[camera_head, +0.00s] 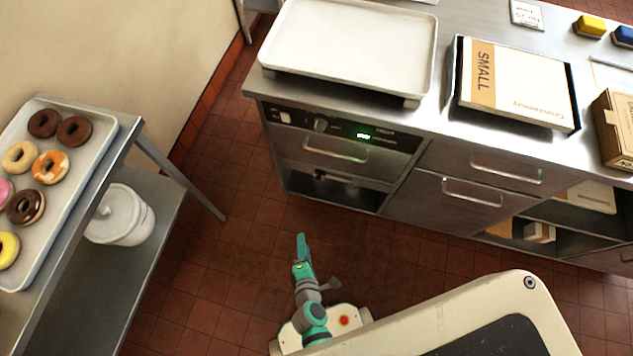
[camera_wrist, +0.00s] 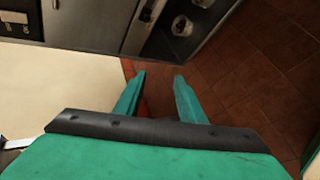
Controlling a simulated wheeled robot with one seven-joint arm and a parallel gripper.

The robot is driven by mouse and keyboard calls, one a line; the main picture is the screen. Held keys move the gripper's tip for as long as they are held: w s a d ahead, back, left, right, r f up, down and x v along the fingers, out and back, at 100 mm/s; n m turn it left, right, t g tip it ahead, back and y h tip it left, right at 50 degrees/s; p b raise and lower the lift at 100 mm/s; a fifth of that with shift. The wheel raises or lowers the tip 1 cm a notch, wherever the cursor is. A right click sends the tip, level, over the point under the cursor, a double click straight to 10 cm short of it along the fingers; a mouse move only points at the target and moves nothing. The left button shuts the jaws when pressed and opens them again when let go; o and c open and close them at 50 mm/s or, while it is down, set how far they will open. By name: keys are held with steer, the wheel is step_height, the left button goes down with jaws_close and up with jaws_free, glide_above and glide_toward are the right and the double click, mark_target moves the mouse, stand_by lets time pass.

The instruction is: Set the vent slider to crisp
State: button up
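The oven-like unit under the counter has a dark control panel (camera_head: 345,133) with a pale switch, a knob (camera_head: 320,124) and a lit green display (camera_head: 363,135). I cannot make out the vent slider or its crisp mark at this size. My gripper (camera_head: 301,243) points toward the unit from above the floor, well apart from the panel. In the wrist view my gripper (camera_wrist: 159,76) has its two green fingers apart with nothing between them. Metal fronts and a handle (camera_wrist: 148,10) show at the top of that view.
A white tray (camera_head: 350,45) stands on the counter above the panel. A drawer handle (camera_head: 335,152) and a dark open recess (camera_head: 340,192) lie below it. A doughnut tray (camera_head: 80,165) is on a rack at left. Tiled floor (camera_head: 235,250) is clear between.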

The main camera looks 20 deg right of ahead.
steer(key=w+d+f+n+h, duration=0.3)
steer(key=w+d+f+n, duration=0.15)
steer(key=w+n, duration=0.35)
steer(key=n+h, duration=0.2)
steer(key=n, duration=0.2)
glide_toward(318, 179)
steer(key=x, duration=0.7)
steer(key=shift+w+d, duration=0.25)
steer(key=shift+w, duration=0.05)
steer(key=shift+c, duration=0.2)
jaws_close()
